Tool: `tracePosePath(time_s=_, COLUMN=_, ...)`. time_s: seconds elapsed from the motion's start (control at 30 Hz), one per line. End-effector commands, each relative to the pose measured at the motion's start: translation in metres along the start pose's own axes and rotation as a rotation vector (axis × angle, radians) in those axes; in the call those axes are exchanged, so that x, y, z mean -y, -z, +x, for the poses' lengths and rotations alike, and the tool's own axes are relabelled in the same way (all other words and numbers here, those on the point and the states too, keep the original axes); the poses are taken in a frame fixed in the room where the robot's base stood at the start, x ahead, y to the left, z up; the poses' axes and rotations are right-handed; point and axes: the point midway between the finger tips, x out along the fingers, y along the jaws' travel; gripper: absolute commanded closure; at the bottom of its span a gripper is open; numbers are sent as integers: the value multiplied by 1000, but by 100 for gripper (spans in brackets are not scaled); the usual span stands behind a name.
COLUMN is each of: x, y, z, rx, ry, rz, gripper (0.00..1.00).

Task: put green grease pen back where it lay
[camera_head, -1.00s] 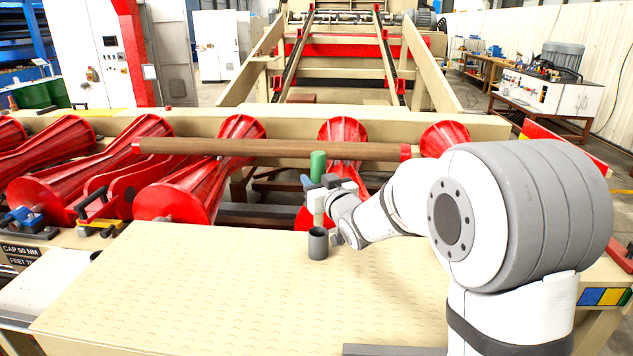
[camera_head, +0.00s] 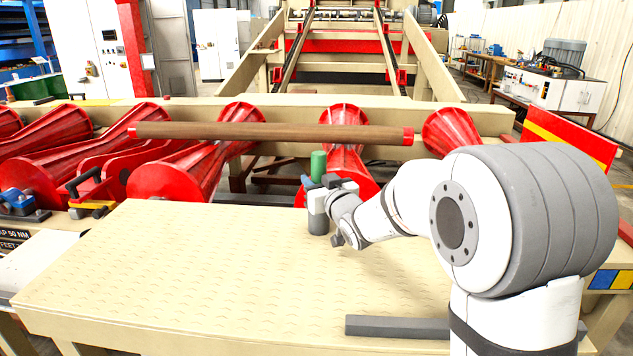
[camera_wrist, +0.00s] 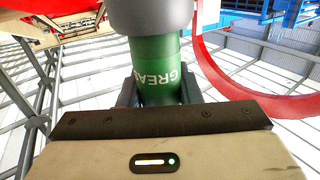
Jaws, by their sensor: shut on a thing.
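The green grease pen (camera_head: 318,166) stands upright in my gripper (camera_head: 322,190), its green end showing above the fingers. In the wrist view, which looks upside down, the jaws (camera_wrist: 160,92) are shut on the pen's green body with its lettering (camera_wrist: 160,80).
Behind the plate lie red waisted rollers (camera_head: 200,170) with a brown log (camera_head: 270,133) across them. A dark grey bar (camera_head: 397,327) lies at the plate's near side. A blue and a yellow clamp-like tool (camera_head: 92,205) sit left. The plate's middle is clear.

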Motion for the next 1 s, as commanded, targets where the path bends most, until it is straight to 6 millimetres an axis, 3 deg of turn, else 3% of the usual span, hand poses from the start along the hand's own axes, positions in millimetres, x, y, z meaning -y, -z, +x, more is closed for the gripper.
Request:
tracePosePath(time_s=0.2, x=-1, y=2, z=0, rx=-2, ry=-1, rz=0, gripper=100)
tracePosePath(time_s=0.23, x=-1, y=1, z=0, rx=-2, ry=-2, rz=0, gripper=68)
tracePosePath(time_s=0.53, x=-1, y=1, z=0, rx=-1, ry=-1, rz=0, gripper=44)
tracePosePath(time_s=0.8, x=-1, y=-1, z=-2, rx=1, ry=-2, rz=0, gripper=43)
tracePosePath(time_s=1.0, x=-1, y=0, z=-28, rx=0, ry=-2, rz=-2, gripper=43)
